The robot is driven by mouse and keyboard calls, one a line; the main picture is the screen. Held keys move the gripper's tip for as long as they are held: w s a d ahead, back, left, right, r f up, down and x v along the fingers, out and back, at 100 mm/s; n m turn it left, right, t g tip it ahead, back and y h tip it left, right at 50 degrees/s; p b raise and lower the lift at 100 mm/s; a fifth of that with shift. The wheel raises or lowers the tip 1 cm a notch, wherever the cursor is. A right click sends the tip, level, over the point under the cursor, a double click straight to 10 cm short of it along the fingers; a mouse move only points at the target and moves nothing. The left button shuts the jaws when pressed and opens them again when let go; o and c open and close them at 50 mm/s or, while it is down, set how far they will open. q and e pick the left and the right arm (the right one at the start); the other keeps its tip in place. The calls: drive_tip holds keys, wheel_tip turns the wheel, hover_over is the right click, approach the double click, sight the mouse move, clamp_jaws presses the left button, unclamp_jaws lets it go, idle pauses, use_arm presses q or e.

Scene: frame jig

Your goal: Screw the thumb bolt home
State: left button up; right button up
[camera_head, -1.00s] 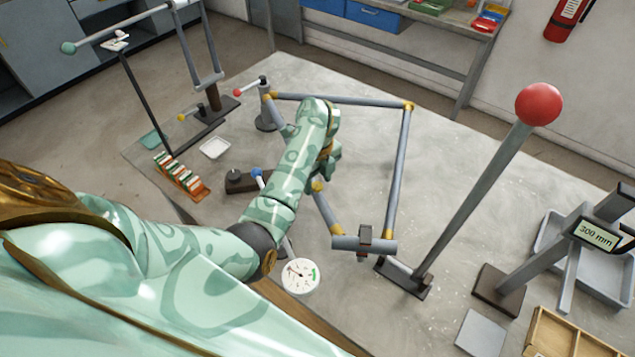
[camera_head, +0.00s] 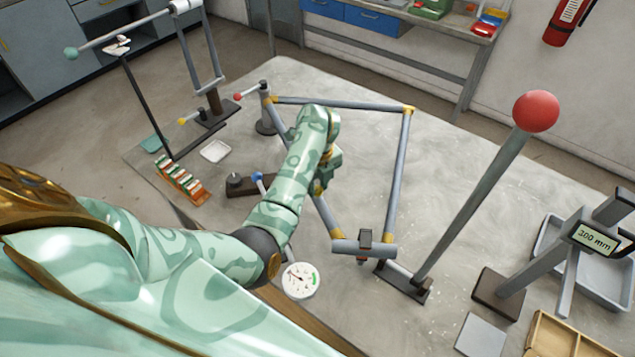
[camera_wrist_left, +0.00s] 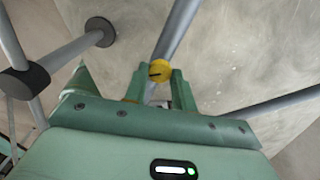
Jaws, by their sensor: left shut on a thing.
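The thumb bolt appears in the left wrist view as a round yellow head (camera_wrist_left: 160,70) with a dark slot, against a grey tube. My left gripper (camera_wrist_left: 160,84) is shut on it, one finger at each side. In the head view my left gripper (camera_head: 322,182) is at the near left side of the grey tube frame (camera_head: 398,165), largely hidden behind my own wrist. The bolt's shank and its seat are hidden, so I cannot tell how deep it sits. My right gripper is not in view.
A dial gauge (camera_head: 299,280) is close to my left forearm. A tall post with a red ball (camera_head: 536,111) stands right of the frame. A 300 mm display (camera_head: 596,238) and wooden tray (camera_head: 560,345) are further right. The table's far middle is clear.

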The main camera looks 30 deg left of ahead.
use_arm(q)
drive_tip(key=m+p, duration=0.1)
drive_tip(key=m, duration=0.3)
drive_tip(key=shift+r, duration=0.15)
drive_tip(key=m+p, duration=0.2)
drive_tip(key=m, duration=0.2)
drive_tip(key=shift+m, duration=0.4)
drive_tip(key=m+p, duration=0.1)
drive_tip(key=m, duration=0.2)
drive_tip(key=shift+m, duration=0.3)
drive_tip(key=m+p, duration=0.2)
drive_tip(key=m, duration=0.2)
drive_tip(key=shift+m, duration=0.3)
drive_tip(key=m+p, duration=0.2)
drive_tip(key=m, duration=0.2)
drive_tip(key=shift+w+m, duration=0.1)
drive_tip(key=shift+m, duration=0.2)
drive_tip(key=m+p, duration=0.1)
drive_tip(key=m, duration=0.2)
drive_tip(key=shift+r+m+p, duration=0.1)
drive_tip(key=shift+m+p, duration=0.2)
drive_tip(key=shift+p, duration=0.1)
drive_tip(key=m+p, duration=0.1)
drive_tip(key=m, duration=0.3)
drive_tip(key=shift+p, duration=0.35)
drive_tip(key=shift+w+a+m+p, duration=0.1)
drive_tip(key=shift+m+p, duration=0.35)
drive_tip(key=shift+m, duration=1.25)
